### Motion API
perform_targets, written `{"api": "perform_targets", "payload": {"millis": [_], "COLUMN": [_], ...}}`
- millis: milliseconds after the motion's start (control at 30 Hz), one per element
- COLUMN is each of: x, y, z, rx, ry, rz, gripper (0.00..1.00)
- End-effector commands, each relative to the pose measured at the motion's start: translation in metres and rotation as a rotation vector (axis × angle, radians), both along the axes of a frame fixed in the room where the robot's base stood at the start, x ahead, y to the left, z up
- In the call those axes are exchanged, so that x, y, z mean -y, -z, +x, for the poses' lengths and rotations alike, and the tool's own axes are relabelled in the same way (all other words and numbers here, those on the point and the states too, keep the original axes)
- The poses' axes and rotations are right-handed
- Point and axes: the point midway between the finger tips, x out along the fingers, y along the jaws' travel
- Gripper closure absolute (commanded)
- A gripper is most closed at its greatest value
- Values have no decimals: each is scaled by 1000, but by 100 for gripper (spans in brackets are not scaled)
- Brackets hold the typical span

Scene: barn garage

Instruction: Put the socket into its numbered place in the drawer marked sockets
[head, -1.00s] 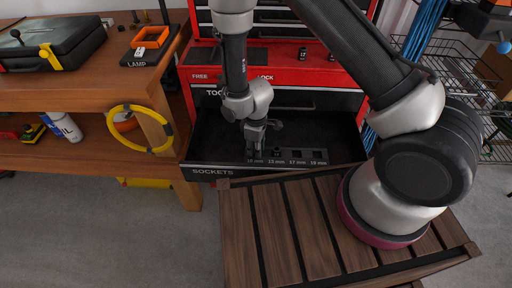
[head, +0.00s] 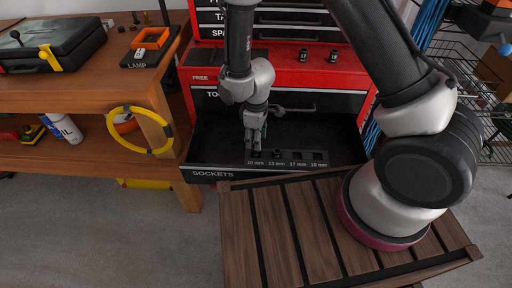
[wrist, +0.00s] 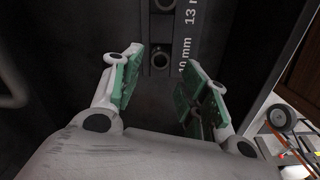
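The drawer marked sockets (head: 215,174) is open. Inside it is a dark strip (head: 322,155) with places labelled 10, 13, 17 and 19 mm. My gripper (head: 252,150) is over the 10 mm end, pointing down. In the wrist view its green-padded fingers (wrist: 158,100) are apart with nothing between the tips. A ring-topped socket (wrist: 160,60) sits upright at the 10 mm label, just beyond the fingers. Another socket (wrist: 165,4) shows at the 13 mm label and also in the head view (head: 277,154). The 17 and 19 mm places look empty.
Two dark pieces (head: 303,55) (head: 333,55) stand on the red cabinet top (head: 285,75). The wooden workbench (head: 110,90) with a yellow ring (head: 140,108) is left of the drawer. A slatted wooden surface (head: 290,220) lies in front. The drawer's left part is bare.

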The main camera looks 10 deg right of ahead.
Motion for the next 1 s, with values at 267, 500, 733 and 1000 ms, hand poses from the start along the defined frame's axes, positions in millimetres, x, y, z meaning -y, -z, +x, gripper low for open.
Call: {"api": "perform_targets", "payload": {"millis": [267, 500, 733, 1000], "x": [0, 0, 18, 118], "y": [-52, -63, -102, -249], "z": [1, 0, 12, 12], "rx": [2, 0, 27, 128], "ry": [0, 0, 83, 442], "rz": [1, 0, 22, 95], "gripper": [56, 56, 56, 56]}}
